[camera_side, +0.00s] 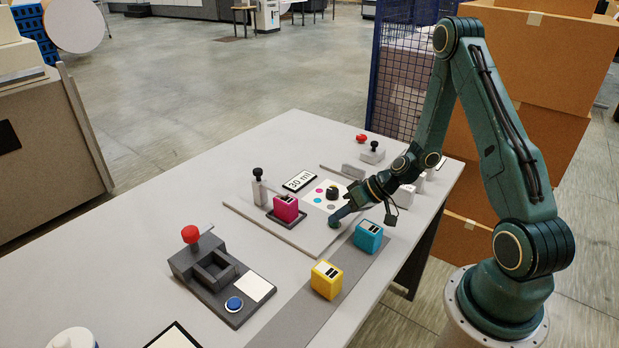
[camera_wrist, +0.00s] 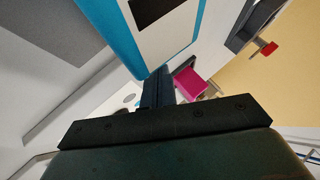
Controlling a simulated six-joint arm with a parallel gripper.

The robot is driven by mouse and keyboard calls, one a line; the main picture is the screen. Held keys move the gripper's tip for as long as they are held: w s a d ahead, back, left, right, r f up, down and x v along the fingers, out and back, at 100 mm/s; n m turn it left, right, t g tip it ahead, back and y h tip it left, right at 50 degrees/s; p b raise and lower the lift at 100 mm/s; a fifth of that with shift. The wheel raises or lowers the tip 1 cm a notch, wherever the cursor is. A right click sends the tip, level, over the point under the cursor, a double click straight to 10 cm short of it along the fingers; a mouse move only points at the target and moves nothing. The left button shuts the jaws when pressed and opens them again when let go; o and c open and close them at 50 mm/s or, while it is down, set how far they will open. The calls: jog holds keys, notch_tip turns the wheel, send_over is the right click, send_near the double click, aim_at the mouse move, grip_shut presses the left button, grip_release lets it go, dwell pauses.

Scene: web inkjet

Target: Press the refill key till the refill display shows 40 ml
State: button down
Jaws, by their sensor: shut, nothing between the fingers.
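The refill display (camera_side: 299,181) reads 30 ml in the side view. My gripper (camera_side: 341,214) is shut and empty, pointing down at the front right of the raised plate. A small dark teal round piece (camera_side: 334,224), apparently the refill key, sits at its fingertips. I cannot tell whether they touch or whether the key is pressed. The magenta cartridge (camera_side: 286,208) stands in a dark tray left of my gripper. In the wrist view, my shut fingers (camera_wrist: 158,85) point toward the plate, with the magenta cartridge (camera_wrist: 190,84) beyond; the key is not clear there.
A cyan cartridge (camera_side: 369,236) stands close to the right of my gripper, and a yellow one (camera_side: 326,279) nearer the front. A white panel with coloured dots (camera_side: 318,203) and a black knob (camera_side: 332,192) lies behind. A dark fixture (camera_side: 211,264) with a blue button is at left.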

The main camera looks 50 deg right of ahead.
aim_at(339, 224)
dwell(0.4)
jog(key=shift+r, duration=0.85)
jog(key=shift+r, duration=0.1)
jog(key=shift+r, duration=2.4)
